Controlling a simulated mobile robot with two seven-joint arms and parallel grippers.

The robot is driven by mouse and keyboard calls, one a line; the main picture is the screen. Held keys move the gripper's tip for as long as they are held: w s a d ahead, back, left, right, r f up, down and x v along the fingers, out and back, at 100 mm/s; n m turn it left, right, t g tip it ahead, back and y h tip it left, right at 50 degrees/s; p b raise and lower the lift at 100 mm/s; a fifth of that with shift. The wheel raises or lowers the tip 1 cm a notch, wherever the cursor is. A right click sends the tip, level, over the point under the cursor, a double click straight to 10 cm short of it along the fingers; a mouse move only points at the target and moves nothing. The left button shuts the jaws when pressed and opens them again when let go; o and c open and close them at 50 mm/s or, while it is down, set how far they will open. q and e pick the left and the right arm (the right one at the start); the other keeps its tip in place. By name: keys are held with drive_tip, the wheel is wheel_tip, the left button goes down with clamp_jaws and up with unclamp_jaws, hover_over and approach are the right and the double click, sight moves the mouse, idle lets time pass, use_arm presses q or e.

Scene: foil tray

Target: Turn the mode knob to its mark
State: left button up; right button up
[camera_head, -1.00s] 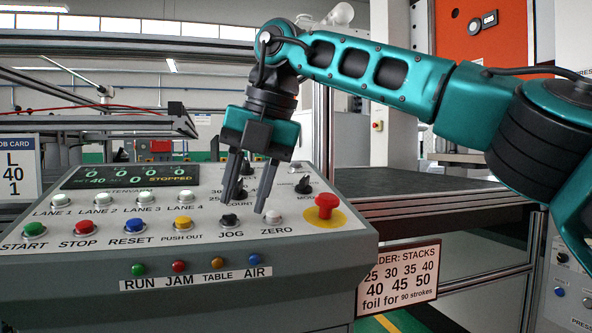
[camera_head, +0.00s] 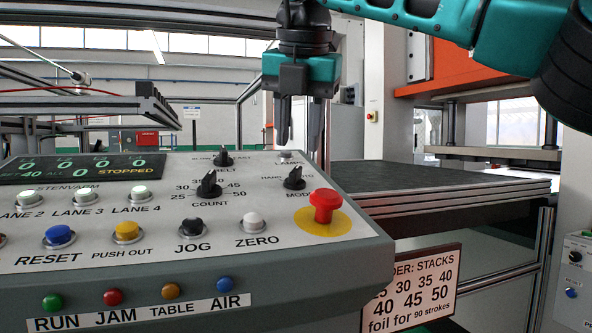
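The mode knob (camera_head: 294,178) is a small black pointer knob at the right of the grey control panel (camera_head: 150,262). Its label reads MODE below, with HAND at upper left; the upper-right word is partly hidden or too small to read fully. The knob's pointer looks tilted, but its exact setting is hard to tell. My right gripper (camera_head: 298,146) hangs above the knob in the picture, fingers pointing down, parted and empty. There is a visible gap between its fingertips and the knob. My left gripper is out of view.
A red mushroom button (camera_head: 324,205) stands close to the right of the mode knob. The count knob (camera_head: 209,185) and belt knob (camera_head: 223,156) are to its left. The zero button (camera_head: 253,222) and jog button (camera_head: 194,229) lie in front. A dark table (camera_head: 430,178) is beyond at right.

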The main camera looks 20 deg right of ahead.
sight(296, 169)
drive_tip(key=x, duration=0.5)
drive_tip(key=shift+w+f, duration=0.2)
drive_tip(key=shift+f, duration=0.05)
clamp_jaws()
